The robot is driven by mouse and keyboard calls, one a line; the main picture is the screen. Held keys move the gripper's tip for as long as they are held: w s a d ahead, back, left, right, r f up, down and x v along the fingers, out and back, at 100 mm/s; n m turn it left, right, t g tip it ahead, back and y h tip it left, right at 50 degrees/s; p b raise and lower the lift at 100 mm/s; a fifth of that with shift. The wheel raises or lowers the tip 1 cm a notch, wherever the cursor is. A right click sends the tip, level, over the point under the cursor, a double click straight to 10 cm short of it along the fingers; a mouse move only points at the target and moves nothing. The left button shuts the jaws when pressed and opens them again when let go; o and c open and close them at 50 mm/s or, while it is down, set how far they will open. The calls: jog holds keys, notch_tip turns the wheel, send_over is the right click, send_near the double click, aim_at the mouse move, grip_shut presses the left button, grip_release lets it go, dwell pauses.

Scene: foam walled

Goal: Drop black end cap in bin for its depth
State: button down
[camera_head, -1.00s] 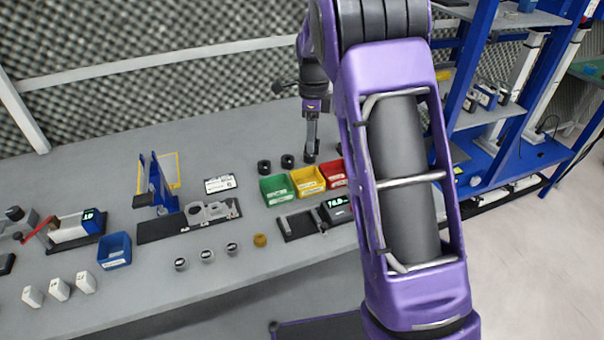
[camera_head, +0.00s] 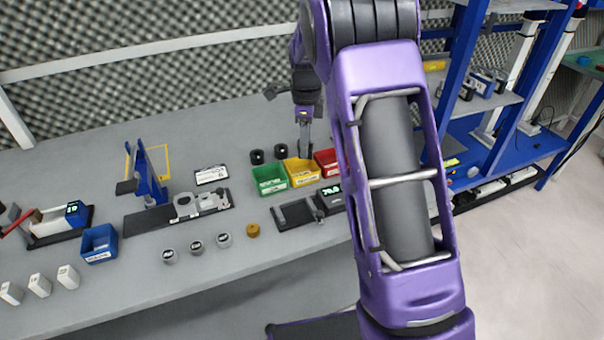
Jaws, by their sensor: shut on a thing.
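Two black end caps stand on the bench behind the bins, one at the left (camera_head: 257,156) and one to its right (camera_head: 281,151). My gripper (camera_head: 304,150) points down at the back edge of the yellow bin (camera_head: 303,179). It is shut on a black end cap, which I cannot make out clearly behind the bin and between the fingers. The green bin (camera_head: 270,187) is left of the yellow one and the red bin (camera_head: 327,170) is right of it. The bin labels are too small to read.
In front of the bins are a black gauge fixture (camera_head: 297,214) and a lit display (camera_head: 331,190). Several grey caps (camera_head: 196,247), a brass-coloured cap (camera_head: 253,230) and a blue bin (camera_head: 98,255) lie further left. My purple arm hides the bench's right side.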

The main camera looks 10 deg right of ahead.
jog(key=shift+c, duration=1.7)
grip_release()
notch_tip(320, 180, up, 18)
jog(key=p, duration=0.2)
jog(key=shift+f+p, duration=0.25)
jog(key=shift+p, duration=0.05)
